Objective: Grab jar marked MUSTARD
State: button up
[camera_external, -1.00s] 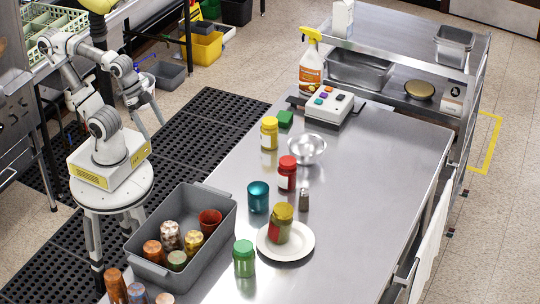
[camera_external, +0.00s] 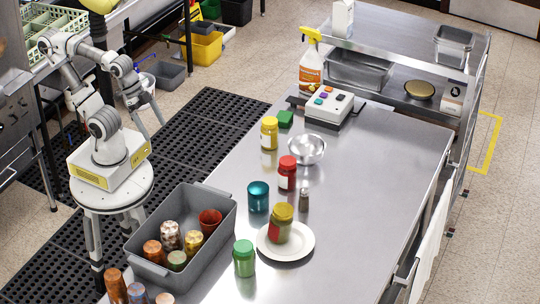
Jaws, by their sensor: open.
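Several lidded jars stand on the steel table, and their label text is too small to read. One jar with a yellow lid and pale label (camera_external: 269,134) stands near the table's left edge. A jar with a mustard-yellow lid and red label (camera_external: 281,225) stands on a white plate (camera_external: 304,243). A red-lidded jar (camera_external: 287,174) stands between them, and a green-lidded jar (camera_external: 244,259) stands near the front. I cannot tell which is marked MUSTARD. My gripper (camera_external: 155,122) is open and empty, over the floor mat left of the table, apart from every jar.
A grey bin (camera_external: 225,222) with several jars or cups sits at the table's front left. A teal cup (camera_external: 258,197), small shaker (camera_external: 304,200), metal bowl (camera_external: 307,149), green sponge (camera_external: 285,119), button box (camera_external: 329,108) and spray bottle (camera_external: 310,68) share the table. Its right side is clear.

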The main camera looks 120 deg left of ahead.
dwell(0.3)
jog(key=w+a+f+n+t+b, duration=0.2)
jog(key=w+a+f+b, duration=0.15)
jog(key=w, duration=0.35)
jog(key=n+t+y+b, duration=0.2)
jog(key=n+y+b, duration=0.55)
jog(key=y, duration=0.25)
send_near(262, 130)
jog(key=b+x, duration=0.2)
jog(key=x, duration=0.9)
jog(key=shift+a+f, duration=0.1)
jog(key=shift+a, duration=0.1)
jog(key=shift+b+x, duration=0.6)
jog(key=shift+x, duration=2.1)
jog(key=shift+s+f, duration=0.1)
jog(key=shift+s, duration=0.05)
